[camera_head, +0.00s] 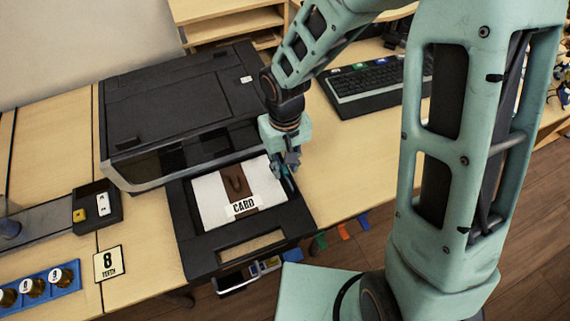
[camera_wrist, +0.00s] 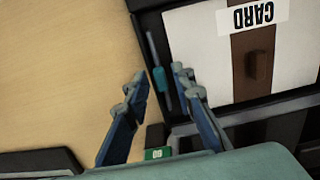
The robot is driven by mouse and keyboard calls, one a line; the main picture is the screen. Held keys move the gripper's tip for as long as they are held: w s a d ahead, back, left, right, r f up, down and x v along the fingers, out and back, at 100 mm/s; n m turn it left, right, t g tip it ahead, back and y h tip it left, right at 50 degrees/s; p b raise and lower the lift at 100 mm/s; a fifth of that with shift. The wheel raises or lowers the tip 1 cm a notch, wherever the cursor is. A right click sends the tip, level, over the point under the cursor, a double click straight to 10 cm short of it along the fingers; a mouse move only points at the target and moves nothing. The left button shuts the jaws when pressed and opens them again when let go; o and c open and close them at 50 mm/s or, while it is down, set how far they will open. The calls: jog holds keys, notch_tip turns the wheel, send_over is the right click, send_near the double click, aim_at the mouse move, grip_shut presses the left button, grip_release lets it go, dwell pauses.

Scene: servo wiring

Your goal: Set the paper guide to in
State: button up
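The black printer (camera_head: 180,105) has its tray (camera_head: 195,226) pulled out at the front, with a white and brown sheet labelled CARD (camera_head: 212,200) lying in it. The paper guide (camera_wrist: 159,80) is a small teal slider on a dark rail along the tray's side in the wrist view. My gripper (camera_wrist: 159,76) is open, with the guide showing between its two blue fingertips. I see no clear contact with it. In the head view my gripper (camera_head: 289,168) is over the tray's right edge and largely hides the guide.
A green label (camera_wrist: 158,153) shows near the tray corner. A keyboard (camera_head: 370,85) lies behind and right. Coloured tabs (camera_head: 343,231) hang at the table's front edge. A sign with 8 (camera_head: 110,263) and a blue rack (camera_head: 40,289) are at left. Bare table (camera_head: 340,165) lies right of the tray.

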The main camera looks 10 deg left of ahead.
grip_shut()
jog(key=shift+a, duration=0.1)
jog(key=shift+s+a+b, duration=0.3)
jog(key=shift+s+a, duration=0.1)
jog(key=shift+a, duration=0.2)
jog(key=shift+s+a+b, duration=0.25)
jog(key=shift+s+a, duration=0.1)
jog(key=shift+a, duration=0.25)
jog(key=shift+o, duration=1.3)
grip_release()
notch_tip(320, 180, up, 12)
